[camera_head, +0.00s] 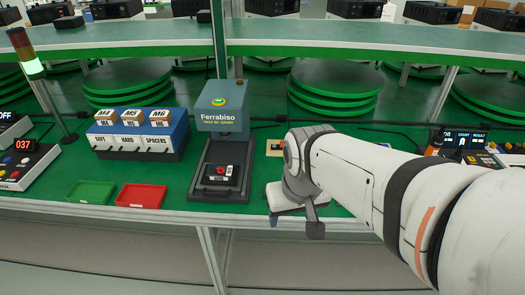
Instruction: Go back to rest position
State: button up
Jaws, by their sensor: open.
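My gripper (298,226) is at the end of my white arm, low over the front edge of the green bench. Its fingers point down, and they look empty and apart. A blue-grey Ferrabiso machine (221,107) stands just left of my gripper. A small black part with a red mark (221,174) lies on the dark bed (200,195) in front of that machine, apart from my gripper. My arm hides part of the bench on the right.
A blue bin rack labelled M4, M5 and M6 (140,151), a green tray (91,192) and a red tray (141,196) are on the left. A signal lamp (29,62) stands far left. A counter device (465,140) is right. A green shelf (130,40) runs above.

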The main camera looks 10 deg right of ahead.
jog(key=shift+s+a, duration=0.1)
jog(key=shift+s, duration=0.15)
jog(key=shift+r, duration=0.1)
jog(key=p+v, duration=0.4)
jog(key=v, duration=0.1)
jog(key=shift+w+p, duration=0.35)
dwell(0.5)
